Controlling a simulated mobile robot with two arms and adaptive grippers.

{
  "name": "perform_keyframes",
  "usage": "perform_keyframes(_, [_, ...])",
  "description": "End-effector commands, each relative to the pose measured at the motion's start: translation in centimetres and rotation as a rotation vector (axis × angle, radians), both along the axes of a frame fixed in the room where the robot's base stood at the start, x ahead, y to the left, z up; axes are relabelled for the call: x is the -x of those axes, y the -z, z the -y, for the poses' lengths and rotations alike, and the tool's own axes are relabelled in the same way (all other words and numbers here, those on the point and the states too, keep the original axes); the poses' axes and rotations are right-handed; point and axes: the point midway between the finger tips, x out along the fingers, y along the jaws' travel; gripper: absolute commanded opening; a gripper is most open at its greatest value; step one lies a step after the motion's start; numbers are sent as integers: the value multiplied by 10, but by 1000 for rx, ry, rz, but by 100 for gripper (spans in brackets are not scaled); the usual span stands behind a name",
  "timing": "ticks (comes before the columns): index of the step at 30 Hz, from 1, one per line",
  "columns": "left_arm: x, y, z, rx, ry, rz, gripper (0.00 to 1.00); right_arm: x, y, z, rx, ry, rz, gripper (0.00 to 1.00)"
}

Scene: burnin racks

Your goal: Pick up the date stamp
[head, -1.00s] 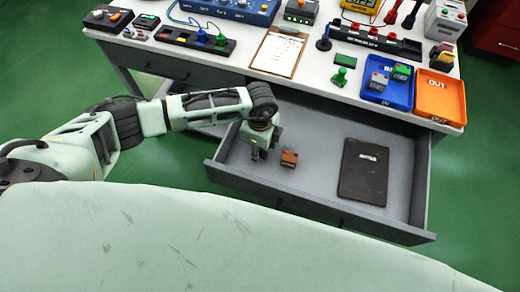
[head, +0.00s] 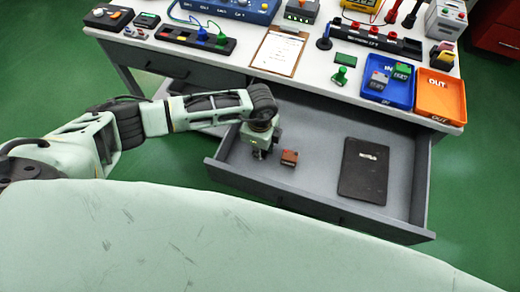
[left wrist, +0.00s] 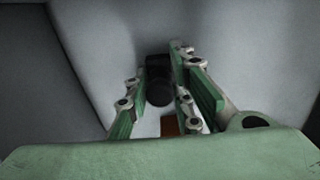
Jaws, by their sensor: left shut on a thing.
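My left gripper (head: 262,154) is inside the open drawer, pointing down, with its fingers drawn together. In the left wrist view a small black object with a round knob, which looks like the date stamp (left wrist: 159,88), is between the fingertips, and the gripper (left wrist: 158,92) is shut on it. In the head view the fingers mostly hide this object. I cannot tell whether it touches the drawer floor. My right gripper is not in view.
The open drawer (head: 320,150) also holds a reddish-brown block (head: 289,158) just right of the gripper and a black folder (head: 364,172). Above are a clipboard (head: 278,52), a green stamp-like piece (head: 341,76), a blue tray (head: 388,92) and an orange tray (head: 441,96).

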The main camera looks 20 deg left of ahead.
Motion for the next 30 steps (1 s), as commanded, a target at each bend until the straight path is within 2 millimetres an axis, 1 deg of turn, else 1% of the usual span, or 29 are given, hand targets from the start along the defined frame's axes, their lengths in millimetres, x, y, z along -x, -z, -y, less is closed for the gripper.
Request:
perform_keyframes(5, [0,-1,0,0,0,1,0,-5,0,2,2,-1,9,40])
perform_keyframes(8, [-1,-5,0,2,0,2,0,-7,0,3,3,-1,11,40])
perform_keyframes(11, [-1,-13,0,2,0,3,0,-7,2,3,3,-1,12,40])
perform_keyframes(13, [-1,-22,0,2,2,4,0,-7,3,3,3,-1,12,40])
perform_keyframes(16, [-2,-41,0,3,1,6,0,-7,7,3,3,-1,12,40])
perform_keyframes(24, [23,-75,59,7,7,3,0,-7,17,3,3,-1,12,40])
perform_keyframes(30, [37,-98,91,3,4,4,0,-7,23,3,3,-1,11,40])
